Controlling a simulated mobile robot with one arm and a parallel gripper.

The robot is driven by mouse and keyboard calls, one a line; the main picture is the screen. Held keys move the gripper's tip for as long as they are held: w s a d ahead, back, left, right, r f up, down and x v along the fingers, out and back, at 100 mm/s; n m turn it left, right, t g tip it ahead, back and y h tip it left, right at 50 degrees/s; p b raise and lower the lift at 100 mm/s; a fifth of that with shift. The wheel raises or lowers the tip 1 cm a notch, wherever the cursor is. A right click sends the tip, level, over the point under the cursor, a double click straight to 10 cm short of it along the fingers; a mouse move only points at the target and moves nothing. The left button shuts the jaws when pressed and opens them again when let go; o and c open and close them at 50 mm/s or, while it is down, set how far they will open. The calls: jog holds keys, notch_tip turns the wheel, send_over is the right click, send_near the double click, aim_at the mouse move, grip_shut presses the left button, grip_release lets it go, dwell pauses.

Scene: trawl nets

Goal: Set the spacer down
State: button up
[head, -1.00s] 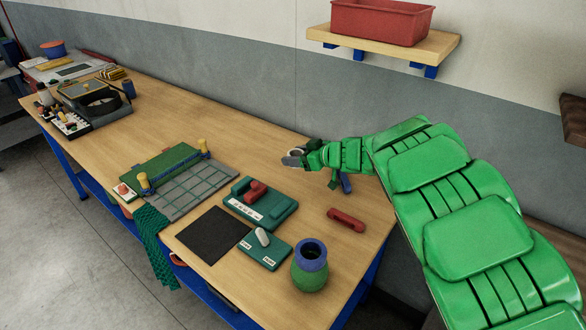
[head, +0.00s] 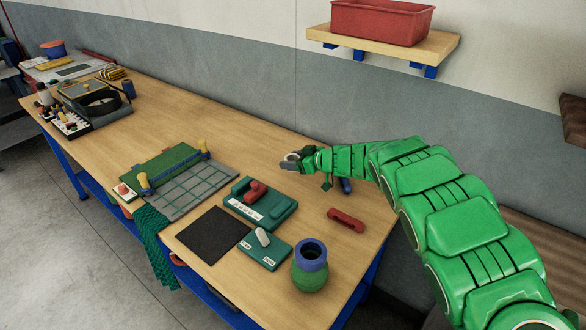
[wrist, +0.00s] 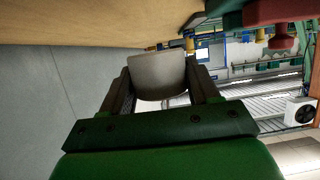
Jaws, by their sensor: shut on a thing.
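My gripper (wrist: 160,80) is shut on a pale grey, smooth block, the spacer (wrist: 158,74), which sits between its two dark fingers in the wrist view. In the head view my gripper (head: 291,160) is over the right half of the workbench, behind the green boards. The held spacer (head: 287,166) shows there only as a small pale patch at the gripper's tip. How far it is above the bench top cannot be told.
The bench (head: 235,140) is clear left of my gripper. Nearby are a green fixture with a red handle (head: 256,191), a small labelled board (head: 270,255) bearing a pale piece, a red handle (head: 346,220), a dark mat (head: 212,236) and a vase (head: 310,268). A shelf (head: 440,47) hangs above.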

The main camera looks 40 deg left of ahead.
jog(key=shift+w+f, duration=0.1)
jog(key=shift+f, duration=0.15)
jog(key=shift+a+f, duration=0.1)
jog(key=shift+f, duration=1.5)
jog(key=shift+f, duration=0.65)
